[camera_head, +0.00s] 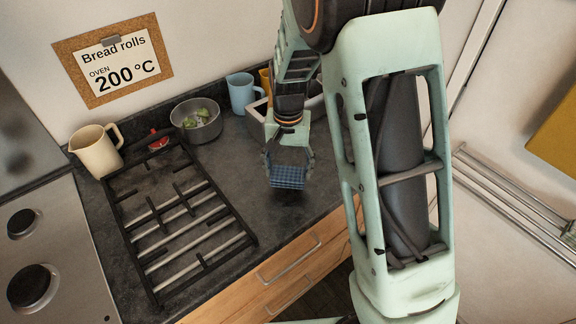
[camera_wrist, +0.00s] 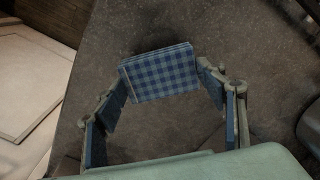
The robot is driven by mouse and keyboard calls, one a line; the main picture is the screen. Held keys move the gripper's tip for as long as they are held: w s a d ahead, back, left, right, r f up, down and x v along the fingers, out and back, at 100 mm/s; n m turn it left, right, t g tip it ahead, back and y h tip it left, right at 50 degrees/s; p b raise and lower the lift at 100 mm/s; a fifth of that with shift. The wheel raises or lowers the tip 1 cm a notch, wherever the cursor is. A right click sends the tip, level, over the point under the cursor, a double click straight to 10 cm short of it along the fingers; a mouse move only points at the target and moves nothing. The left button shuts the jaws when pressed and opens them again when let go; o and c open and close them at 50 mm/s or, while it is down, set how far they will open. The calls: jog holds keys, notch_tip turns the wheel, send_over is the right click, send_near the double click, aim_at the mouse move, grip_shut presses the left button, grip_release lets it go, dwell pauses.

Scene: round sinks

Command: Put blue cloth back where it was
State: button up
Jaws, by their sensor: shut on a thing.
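The blue cloth (camera_head: 287,177) is a folded blue checked piece held at the end of my gripper (camera_head: 288,160). In the wrist view the cloth (camera_wrist: 160,74) shows its checked face beyond my gripper (camera_wrist: 165,88), whose two fingers stand to its left and right. My gripper is shut on the cloth. The cloth is over the dark countertop (camera_head: 240,170), near its front edge; I cannot tell whether it touches the surface. Part of the cloth's sides is hidden by the fingers.
A black rack (camera_head: 180,225) lies on the counter to the left. Bare counter surrounds the cloth. Wooden drawers (camera_head: 280,275) are below the front edge.

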jog(key=shift+f+b, duration=0.35)
jog(key=shift+f, duration=0.55)
jog(key=shift+f+b, duration=0.5)
jog(key=shift+f, duration=0.2)
jog(key=o, duration=1.1)
jog(key=shift+r, duration=0.1)
